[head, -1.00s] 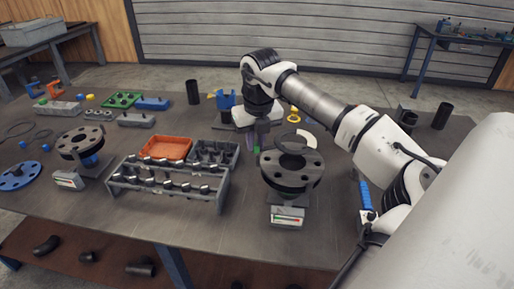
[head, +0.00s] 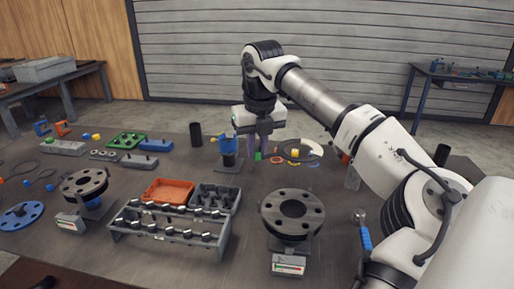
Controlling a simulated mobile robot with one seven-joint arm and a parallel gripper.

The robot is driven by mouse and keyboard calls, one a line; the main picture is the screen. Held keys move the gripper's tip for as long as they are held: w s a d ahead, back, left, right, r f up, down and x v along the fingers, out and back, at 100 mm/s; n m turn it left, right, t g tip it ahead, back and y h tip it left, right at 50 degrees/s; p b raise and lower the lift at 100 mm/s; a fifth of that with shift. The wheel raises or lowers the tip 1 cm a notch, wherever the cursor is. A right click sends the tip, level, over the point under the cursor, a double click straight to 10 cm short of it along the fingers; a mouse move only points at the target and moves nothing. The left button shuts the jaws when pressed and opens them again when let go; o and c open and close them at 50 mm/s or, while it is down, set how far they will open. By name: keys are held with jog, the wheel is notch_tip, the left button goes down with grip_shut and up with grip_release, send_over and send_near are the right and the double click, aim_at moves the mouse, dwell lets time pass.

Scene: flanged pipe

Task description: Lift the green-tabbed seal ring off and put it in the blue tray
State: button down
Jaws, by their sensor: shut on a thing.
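My gripper (head: 257,153) is beyond the near flanged pipe, left of a round dark mat. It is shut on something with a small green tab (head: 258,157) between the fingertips. I take this to be the seal ring, but its ring part cannot be made out. The near flanged pipe (head: 293,212) stands in front with its dark bolt-holed top face and open bore uncovered. A blue tray-like holder (head: 154,145) lies at the back left; I cannot tell for sure that it is the blue tray.
An orange tray (head: 168,190), a grey bin (head: 215,197) and a bolt rack (head: 168,222) stand left of the near flange. A blue-topped stand (head: 228,150) and a black cylinder (head: 195,133) are left of my gripper. The round mat (head: 297,151) holds small coloured parts.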

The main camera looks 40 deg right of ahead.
jog(key=shift+r, duration=0.15)
jog(key=shift+r, duration=2.35)
